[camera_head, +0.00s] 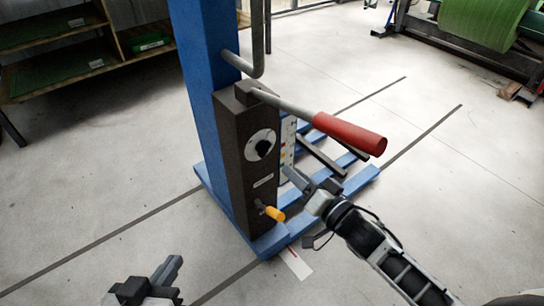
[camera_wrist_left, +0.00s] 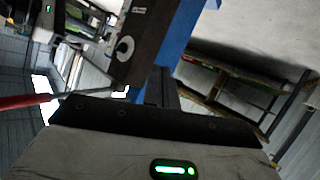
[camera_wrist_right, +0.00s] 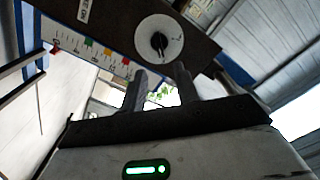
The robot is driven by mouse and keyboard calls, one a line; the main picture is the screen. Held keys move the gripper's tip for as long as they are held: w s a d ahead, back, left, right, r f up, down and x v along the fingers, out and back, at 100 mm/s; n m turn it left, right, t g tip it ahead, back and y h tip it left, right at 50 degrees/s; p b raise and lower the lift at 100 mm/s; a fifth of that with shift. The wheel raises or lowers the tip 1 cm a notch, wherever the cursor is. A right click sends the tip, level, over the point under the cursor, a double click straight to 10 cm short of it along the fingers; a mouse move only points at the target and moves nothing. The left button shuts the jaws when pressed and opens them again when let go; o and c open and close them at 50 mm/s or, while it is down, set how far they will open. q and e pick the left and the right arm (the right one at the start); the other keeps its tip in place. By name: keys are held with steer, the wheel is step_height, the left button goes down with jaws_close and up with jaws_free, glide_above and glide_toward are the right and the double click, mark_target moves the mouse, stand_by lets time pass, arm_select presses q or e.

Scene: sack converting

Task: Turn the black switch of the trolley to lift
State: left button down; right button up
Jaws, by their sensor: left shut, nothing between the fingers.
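The trolley has a blue column (camera_head: 203,75) and a dark box (camera_head: 236,165). The black switch (camera_head: 262,148) sits on a round white dial on the box face. The switch also shows in the right wrist view (camera_wrist_right: 159,42), above the fingertips, and small in the left wrist view (camera_wrist_left: 122,47). My right gripper (camera_head: 308,182) is open and empty, right of and below the dial, apart from the switch. Its two fingers stand apart in the right wrist view (camera_wrist_right: 160,77). My left gripper (camera_head: 165,278) is shut and empty at the bottom left, well away from the trolley.
A red-handled lever (camera_head: 350,133) juts out above and right of the dial. A yellow-orange knob (camera_head: 273,213) sticks out low on the box. A coloured scale plate (camera_head: 288,143) is beside the box. Blue trolley legs (camera_head: 350,182) lie behind my right gripper. The floor at left is clear.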

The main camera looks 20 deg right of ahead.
mark_target(269, 150)
steer(key=b+x, duration=0.2)
steer(key=x, duration=0.6)
steer(key=shift+f, duration=0.1)
arm_select(q)
steer(key=shift+d+r+t+h, duration=0.2)
steer(key=shift+r+t, duration=0.1)
steer(key=shift+r, duration=0.1)
steer(key=shift+d+r+t+h, duration=0.1)
steer(key=shift+r+t+h, duration=0.1)
steer(key=shift+r+t, duration=0.15)
arm_select(e)
steer(key=shift+w+a, duration=0.25)
steer(key=shift+w, duration=0.35)
jaws_close()
